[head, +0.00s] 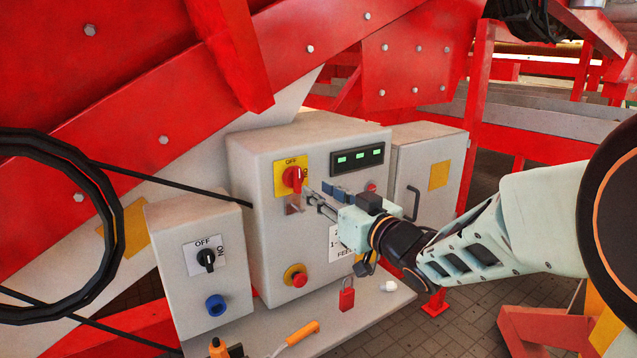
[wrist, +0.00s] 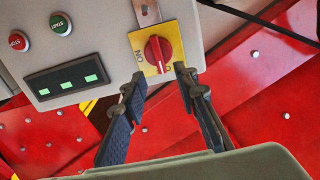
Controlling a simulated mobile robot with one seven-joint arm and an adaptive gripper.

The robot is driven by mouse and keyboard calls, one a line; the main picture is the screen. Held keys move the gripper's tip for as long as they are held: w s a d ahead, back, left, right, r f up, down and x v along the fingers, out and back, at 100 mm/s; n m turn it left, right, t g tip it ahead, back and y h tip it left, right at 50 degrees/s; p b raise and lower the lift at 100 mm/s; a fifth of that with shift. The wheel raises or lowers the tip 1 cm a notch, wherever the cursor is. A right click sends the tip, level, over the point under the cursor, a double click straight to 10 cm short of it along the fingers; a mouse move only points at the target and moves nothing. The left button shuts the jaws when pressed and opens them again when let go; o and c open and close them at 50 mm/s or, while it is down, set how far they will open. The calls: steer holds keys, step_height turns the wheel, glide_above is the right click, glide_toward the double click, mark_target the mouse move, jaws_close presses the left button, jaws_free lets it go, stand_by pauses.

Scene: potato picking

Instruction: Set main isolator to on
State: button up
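The main isolator is a red rotary knob (head: 292,179) on a yellow plate, on the front of the large grey cabinet (head: 262,235). Its grip stands roughly upright, in line with the OFF label at the top; ON is at the right. My gripper (head: 316,196) is just in front and to the right of the knob. In the wrist view, turned nearly upside down, the knob (wrist: 158,54) lies beyond my gripper's two fingertips (wrist: 159,82), which are apart with nothing between them. A metal hasp (wrist: 147,12) shows beside the plate.
A smaller grey box (head: 195,275) with a black OFF/ON switch and blue button stands left. A display (head: 357,159) and push buttons are right of the isolator. An emergency stop (head: 297,277) is below. A red padlock (head: 347,299) and tools rest on the shelf.

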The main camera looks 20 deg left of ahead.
mark_target(299, 179)
steer(key=x, duration=0.8)
steer(key=shift+b, duration=0.3)
steer(key=shift+d, duration=0.1)
jaws_close()
